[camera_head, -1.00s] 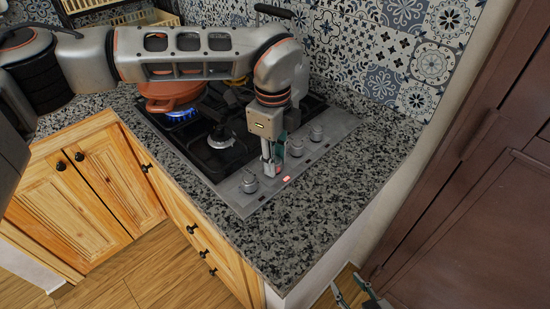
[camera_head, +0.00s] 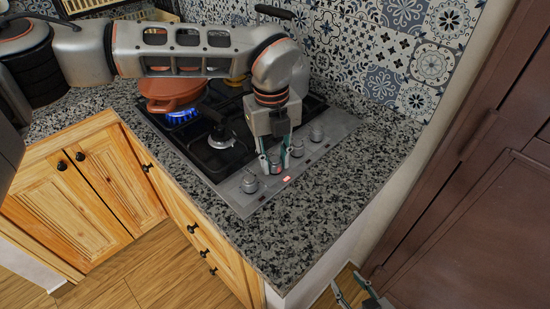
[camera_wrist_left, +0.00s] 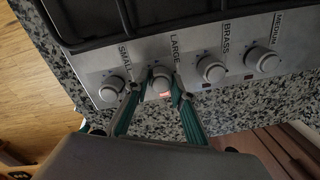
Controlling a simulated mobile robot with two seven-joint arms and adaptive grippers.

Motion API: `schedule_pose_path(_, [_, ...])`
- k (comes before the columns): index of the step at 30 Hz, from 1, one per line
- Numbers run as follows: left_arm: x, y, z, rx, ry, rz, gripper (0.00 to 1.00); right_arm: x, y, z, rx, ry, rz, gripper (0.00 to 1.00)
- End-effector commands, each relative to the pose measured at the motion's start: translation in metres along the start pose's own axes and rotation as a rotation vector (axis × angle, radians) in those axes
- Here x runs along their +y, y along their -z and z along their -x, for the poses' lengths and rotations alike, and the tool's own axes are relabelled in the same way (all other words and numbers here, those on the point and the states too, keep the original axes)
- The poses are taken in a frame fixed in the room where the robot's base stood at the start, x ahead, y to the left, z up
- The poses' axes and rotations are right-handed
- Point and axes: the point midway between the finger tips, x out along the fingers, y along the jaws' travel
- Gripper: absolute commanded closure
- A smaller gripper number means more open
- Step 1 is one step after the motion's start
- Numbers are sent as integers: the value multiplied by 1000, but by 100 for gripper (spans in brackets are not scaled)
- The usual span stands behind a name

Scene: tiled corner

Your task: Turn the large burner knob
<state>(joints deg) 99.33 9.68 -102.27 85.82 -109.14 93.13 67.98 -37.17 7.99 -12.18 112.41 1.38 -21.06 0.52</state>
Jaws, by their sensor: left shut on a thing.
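The large burner knob (camera_wrist_left: 160,80) is a silver round knob under the printed word LARGE in the left wrist view, second from the left in the row. My left gripper (camera_wrist_left: 156,91) has its two green-edged fingers on either side of this knob and is shut on it. In the head view, my left gripper (camera_head: 274,164) points down at the stove's front panel and mostly hides the knob. A red light (camera_wrist_left: 166,94) glows just below the knob. My right gripper (camera_head: 356,290) is at the bottom edge of the head view, fingers apart and empty, away from the stove.
The small knob (camera_wrist_left: 111,88) is close on the left, the brass knob (camera_wrist_left: 211,68) on the right, and the medium knob (camera_wrist_left: 263,61) farther right. An orange pot (camera_head: 172,93) stands over a blue flame (camera_head: 183,116). Speckled counter (camera_head: 300,220) in front is clear.

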Motion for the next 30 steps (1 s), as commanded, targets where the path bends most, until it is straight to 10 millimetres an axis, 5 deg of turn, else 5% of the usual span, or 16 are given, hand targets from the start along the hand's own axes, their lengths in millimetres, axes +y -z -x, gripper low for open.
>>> schedule_pose_path(30, [0,-2,2,30,0,-964,97,3,14,6,9,-3,2,60])
